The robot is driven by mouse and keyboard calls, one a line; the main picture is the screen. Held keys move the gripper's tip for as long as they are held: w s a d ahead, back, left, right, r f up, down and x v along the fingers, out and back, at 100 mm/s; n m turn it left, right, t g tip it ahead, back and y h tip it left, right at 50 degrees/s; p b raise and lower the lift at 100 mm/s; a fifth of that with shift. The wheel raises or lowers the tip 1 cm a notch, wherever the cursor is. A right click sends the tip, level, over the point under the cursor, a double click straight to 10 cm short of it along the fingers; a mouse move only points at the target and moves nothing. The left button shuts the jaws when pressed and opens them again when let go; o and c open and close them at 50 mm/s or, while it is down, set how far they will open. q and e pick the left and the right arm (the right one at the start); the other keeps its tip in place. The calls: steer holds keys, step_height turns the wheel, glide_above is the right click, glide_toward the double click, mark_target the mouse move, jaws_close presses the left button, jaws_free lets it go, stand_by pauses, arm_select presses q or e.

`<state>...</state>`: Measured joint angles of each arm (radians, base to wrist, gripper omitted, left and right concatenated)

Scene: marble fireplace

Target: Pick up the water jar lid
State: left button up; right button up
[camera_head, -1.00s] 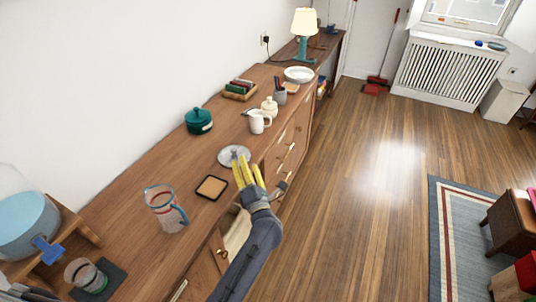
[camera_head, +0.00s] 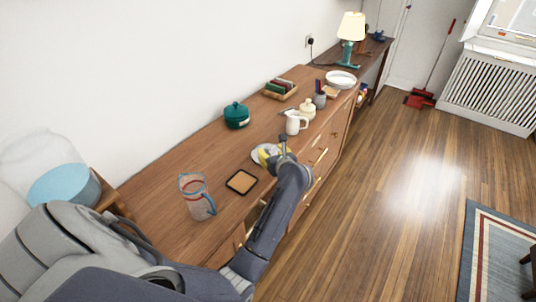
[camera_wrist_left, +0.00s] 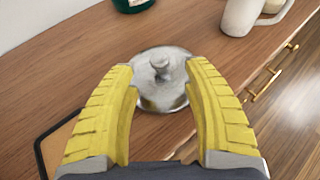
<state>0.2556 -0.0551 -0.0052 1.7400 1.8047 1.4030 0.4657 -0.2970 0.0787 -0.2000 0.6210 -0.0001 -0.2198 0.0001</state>
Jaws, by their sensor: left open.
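The water jar lid (camera_head: 257,153) is a round grey metal disc lying on the wooden sideboard. In the left wrist view the lid (camera_wrist_left: 165,100) shows a small knob at its centre. My left gripper (camera_head: 268,154) has yellow fingers and is over the lid, hiding much of it in the head view. In the left wrist view its open fingers (camera_wrist_left: 160,69) are on either side of the lid's knob, with nothing held; I cannot tell whether they touch the lid. My right gripper is not in view.
A square coaster (camera_head: 241,182) and a glass pitcher (camera_head: 195,202) stand nearer on the sideboard (camera_head: 150,210). A white jug (camera_head: 294,124) is just beyond the lid, and a green pot (camera_head: 236,116) is near the wall. Drawer handles line the front.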

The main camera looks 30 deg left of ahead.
mark_target(268, 149)
arm_select(q)
steer(key=shift+x, duration=1.95)
steer(key=shift+o, duration=0.2)
jaws_close()
